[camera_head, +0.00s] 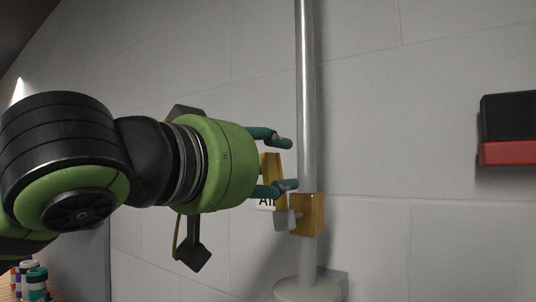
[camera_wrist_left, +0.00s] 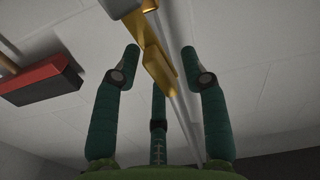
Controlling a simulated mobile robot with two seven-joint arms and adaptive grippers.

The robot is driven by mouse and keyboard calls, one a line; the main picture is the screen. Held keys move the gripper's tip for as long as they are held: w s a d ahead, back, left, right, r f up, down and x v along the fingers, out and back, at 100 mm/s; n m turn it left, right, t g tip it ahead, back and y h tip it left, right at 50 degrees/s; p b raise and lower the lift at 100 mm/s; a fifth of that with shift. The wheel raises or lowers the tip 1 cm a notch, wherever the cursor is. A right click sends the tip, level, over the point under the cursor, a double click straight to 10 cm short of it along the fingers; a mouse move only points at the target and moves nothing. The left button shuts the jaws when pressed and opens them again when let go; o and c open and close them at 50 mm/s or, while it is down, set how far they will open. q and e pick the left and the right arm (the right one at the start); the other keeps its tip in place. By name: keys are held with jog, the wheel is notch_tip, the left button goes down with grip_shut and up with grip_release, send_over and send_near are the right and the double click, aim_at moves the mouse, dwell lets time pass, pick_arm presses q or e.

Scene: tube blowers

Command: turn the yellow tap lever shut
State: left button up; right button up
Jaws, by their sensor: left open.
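The yellow tap lever (camera_head: 278,180) stands nearly upright, leaning a little left, in front of the metal pipe. Its lower end meets a grey pivot block beside the yellow-orange valve body (camera_head: 313,214). My left gripper (camera_head: 287,165) comes in from the left, open, its teal fingers above and below the middle of the lever. In the left wrist view the lever (camera_wrist_left: 158,68) lies between the spread fingertips (camera_wrist_left: 160,57), with gaps visible on both sides. A finger hides part of the lever in the head view. My right gripper is not in view.
The vertical pipe (camera_head: 307,90) runs up a pale block wall and ends below in a round base (camera_head: 308,290). A partly hidden "Air" label (camera_head: 265,204) is behind the lever. A black and red box (camera_head: 508,130) is on the right. Coloured containers (camera_head: 34,280) stand at lower left.

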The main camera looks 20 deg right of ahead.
pick_arm(q)
grip_shut()
jog(key=shift+w+f, duration=0.1)
jog(key=shift+f, duration=0.05)
jog(key=w+a+f+n+b, duration=0.3)
jog(key=f+n+b, duration=0.3)
jog(key=n+b, duration=0.7)
jog(key=shift+w+a+f+n, duration=0.25)
jog(key=shift+w+n, duration=0.55)
jog(key=shift+n, duration=0.7)
grip_release()
